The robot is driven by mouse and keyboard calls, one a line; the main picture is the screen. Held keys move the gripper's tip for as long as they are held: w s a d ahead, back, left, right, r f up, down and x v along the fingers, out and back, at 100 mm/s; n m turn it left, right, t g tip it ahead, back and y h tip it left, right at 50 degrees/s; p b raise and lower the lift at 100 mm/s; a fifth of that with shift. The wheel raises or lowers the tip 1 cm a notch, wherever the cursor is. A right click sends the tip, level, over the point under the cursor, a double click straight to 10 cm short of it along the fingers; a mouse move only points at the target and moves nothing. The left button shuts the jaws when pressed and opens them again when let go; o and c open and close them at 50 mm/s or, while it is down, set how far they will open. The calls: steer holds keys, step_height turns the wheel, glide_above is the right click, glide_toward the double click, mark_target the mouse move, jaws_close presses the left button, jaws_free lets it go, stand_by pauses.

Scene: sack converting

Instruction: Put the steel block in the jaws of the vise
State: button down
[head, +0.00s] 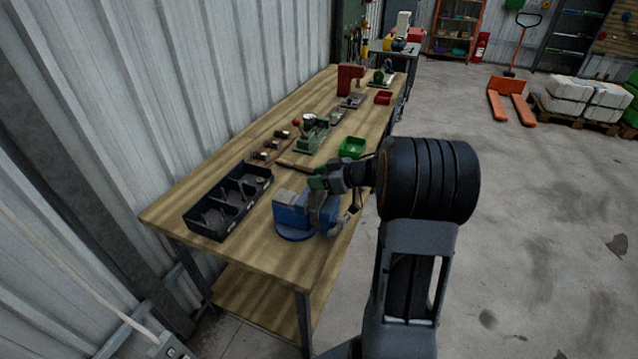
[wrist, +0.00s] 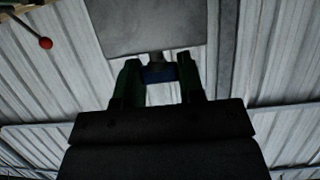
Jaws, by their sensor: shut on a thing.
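The blue vise (head: 293,222) stands on the near end of the workbench, with a grey top face at its left. My gripper (head: 318,200) is over the right part of the vise and hides some of it. In the wrist view the two dark green fingers (wrist: 160,75) stand apart, shut on a small grey piece, the steel block (wrist: 156,57). Blue shows against it, perhaps the vise. The block is mostly hidden, and I cannot tell whether it is between the vise jaws or above them.
A dark divided bin (head: 228,203) is left of the vise on the wooden bench (head: 190,190). A green tray (head: 352,147), a green machine (head: 312,133) and a red press (head: 350,77) are farther back. A red knob (wrist: 45,43) shows in the wrist view. The wall borders the bench's left side.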

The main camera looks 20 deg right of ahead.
steer(key=shift+f, duration=0.95)
steer(key=c, duration=0.7)
jaws_free()
steer(key=shift+c, duration=0.2)
